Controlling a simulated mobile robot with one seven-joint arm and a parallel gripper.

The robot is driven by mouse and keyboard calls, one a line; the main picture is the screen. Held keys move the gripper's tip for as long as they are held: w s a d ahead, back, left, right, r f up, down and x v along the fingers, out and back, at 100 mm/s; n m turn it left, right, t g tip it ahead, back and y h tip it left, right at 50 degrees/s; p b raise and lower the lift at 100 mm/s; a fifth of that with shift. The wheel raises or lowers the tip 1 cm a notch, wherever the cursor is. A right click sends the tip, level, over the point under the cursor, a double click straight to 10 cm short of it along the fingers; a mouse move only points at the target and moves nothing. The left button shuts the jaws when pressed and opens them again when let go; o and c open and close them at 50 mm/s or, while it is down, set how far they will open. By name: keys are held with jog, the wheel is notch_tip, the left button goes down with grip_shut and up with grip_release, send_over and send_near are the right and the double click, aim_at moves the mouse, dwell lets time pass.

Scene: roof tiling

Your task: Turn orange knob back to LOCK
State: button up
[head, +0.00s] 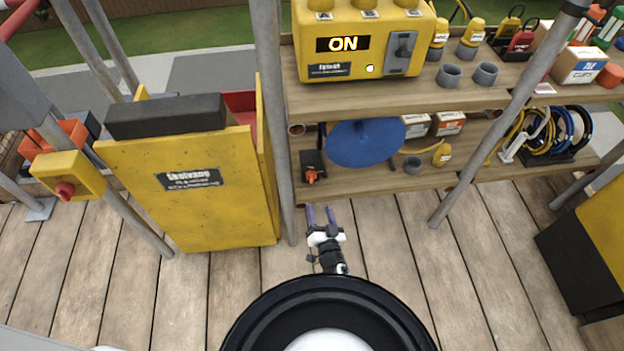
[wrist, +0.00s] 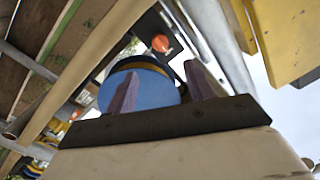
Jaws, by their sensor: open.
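The orange knob (head: 311,176) sits on the front of a small black box (head: 312,158) at the left end of the lower shelf. It also shows in the wrist view (wrist: 160,43), beyond my fingers. Any LOCK marking is too small to read. My gripper (head: 320,214) is just below and slightly right of the knob in the head view, apart from it. In the wrist view, its two purple fingers (wrist: 161,78) stand wide apart with nothing held between them. The blue round disc (wrist: 140,88) shows behind the fingers.
The blue disc (head: 365,145) stands right of the black box. A metal pole (head: 275,120) rises just left of it. A yellow power unit (head: 360,45) reading ON is on the upper shelf (head: 350,98). A yellow bin (head: 190,190) stands left. Plank floor (head: 390,240) in front is clear.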

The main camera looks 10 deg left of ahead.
aim_at(312, 181)
jog(key=b+x, duration=0.3)
jog(key=x, duration=0.2)
jog(key=b+x, duration=0.3)
jog(key=x, duration=0.3)
jog(key=shift+w+d+f, duration=0.1)
jog(key=shift+w+f, duration=0.15)
jog(key=shift+w+a+r+b, duration=0.2)
jog(key=shift+w+a+b, duration=0.1)
jog(key=shift+w+b, duration=0.3)
jog(key=c, duration=1)
